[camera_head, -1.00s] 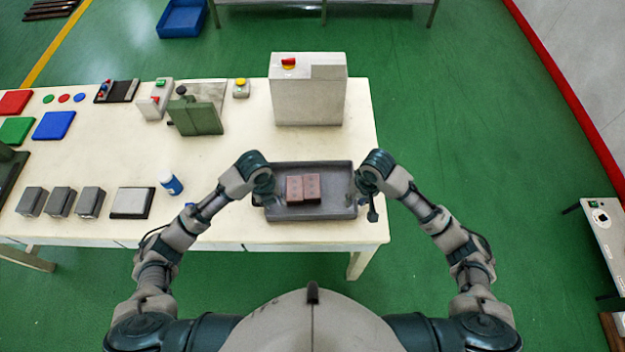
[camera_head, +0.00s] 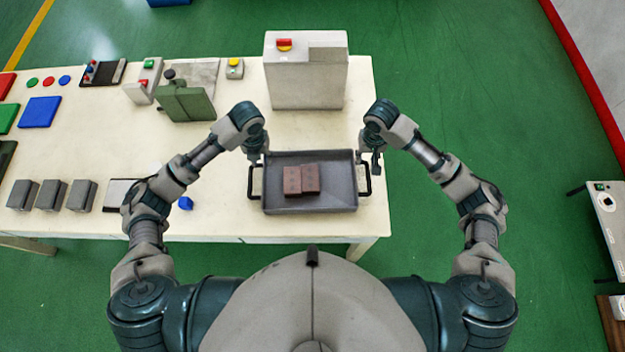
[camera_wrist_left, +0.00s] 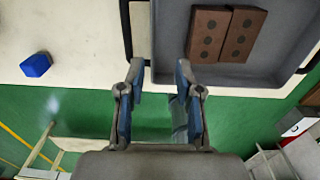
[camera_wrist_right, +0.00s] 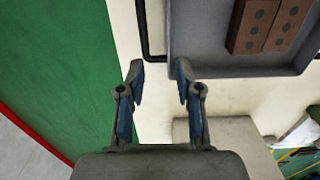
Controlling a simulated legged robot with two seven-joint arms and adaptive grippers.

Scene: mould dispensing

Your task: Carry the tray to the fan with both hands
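The grey tray (camera_head: 311,207) lies flat near the front right of the white table. It holds two brown blocks (camera_head: 301,180) side by side and has a black handle on each short side. The left handle (camera_head: 254,184) and right handle (camera_head: 366,182) are both bare. My left gripper (camera_wrist_left: 160,75) is open and empty beside the tray's left side, close to the handle. My right gripper (camera_wrist_right: 160,70) is open and empty beside the right side, near that handle. I cannot tell surely which machine is the fan.
A grey box with a red-and-yellow knob (camera_head: 305,80) stands behind the tray. A white unit with a round dial (camera_head: 606,215) stands far right, across open green floor.

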